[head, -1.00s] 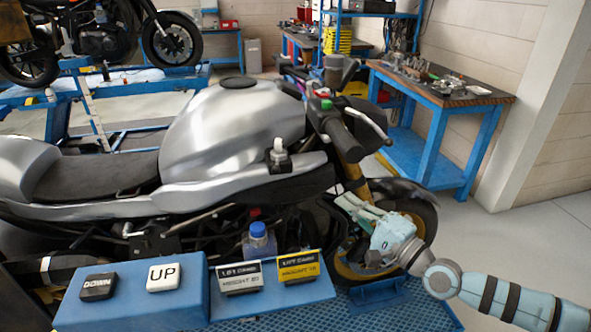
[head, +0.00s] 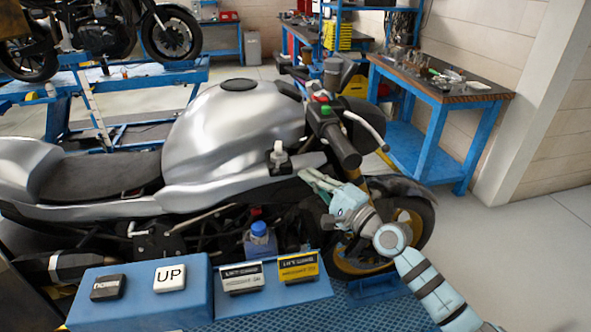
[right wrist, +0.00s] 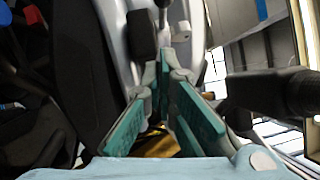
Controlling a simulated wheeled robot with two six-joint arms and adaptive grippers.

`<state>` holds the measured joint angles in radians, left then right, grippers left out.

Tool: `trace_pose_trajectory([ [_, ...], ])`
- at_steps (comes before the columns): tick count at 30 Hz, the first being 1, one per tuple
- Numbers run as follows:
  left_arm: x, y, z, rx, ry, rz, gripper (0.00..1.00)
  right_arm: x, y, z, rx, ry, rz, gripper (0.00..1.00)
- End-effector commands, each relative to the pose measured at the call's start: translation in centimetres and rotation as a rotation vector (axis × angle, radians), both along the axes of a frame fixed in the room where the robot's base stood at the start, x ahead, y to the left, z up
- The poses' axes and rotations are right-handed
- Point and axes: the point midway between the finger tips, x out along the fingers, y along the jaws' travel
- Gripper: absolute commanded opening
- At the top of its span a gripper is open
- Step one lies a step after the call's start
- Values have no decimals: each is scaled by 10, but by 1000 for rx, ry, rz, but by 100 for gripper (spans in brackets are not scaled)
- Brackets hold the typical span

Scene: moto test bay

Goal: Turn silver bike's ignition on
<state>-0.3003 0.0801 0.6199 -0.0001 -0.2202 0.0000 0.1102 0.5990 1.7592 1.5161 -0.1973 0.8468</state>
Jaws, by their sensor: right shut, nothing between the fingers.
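The silver bike (head: 235,125) stands across the head view, with its handlebar to the right. A light knob on a dark block, which looks like the ignition switch (head: 279,154), sits upright on its side panel below the tank. My right gripper (head: 306,174) is shut and empty, just right of and slightly below this switch, apart from it. In the right wrist view the teal fingers (right wrist: 163,78) meet at their tips, and a small knob-like part (right wrist: 163,12) shows beyond them at the top. Whether the switch is on or off cannot be told. My left gripper is out of view.
The black handlebar grip (head: 340,146) with red and green buttons is close above my right gripper. A blue control box (head: 140,305) with DOWN and UP buttons and a blue-capped bottle (head: 260,240) stand in front. A blue workbench (head: 440,95) is behind right.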

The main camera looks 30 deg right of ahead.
Motion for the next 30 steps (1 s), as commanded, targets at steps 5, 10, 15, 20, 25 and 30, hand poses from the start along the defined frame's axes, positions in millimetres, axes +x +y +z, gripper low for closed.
trace_pose_trajectory([
  [5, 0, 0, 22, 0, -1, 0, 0, 13, 24, 9, 3, -1, -1, 0],
  [10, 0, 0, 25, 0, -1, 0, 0, 18, 33, 8, -1, 1, -1, 0],
  [15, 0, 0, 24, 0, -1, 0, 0, 18, 34, 6, -2, 1, -1, 0],
  [20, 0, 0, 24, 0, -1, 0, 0, 18, 33, 6, -2, 1, -1, 0],
  [25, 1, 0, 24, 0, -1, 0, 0, 18, 34, 6, -1, 1, -1, 0],
  [30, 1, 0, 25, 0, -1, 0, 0, 18, 36, 7, -1, 0, -1, 0],
])
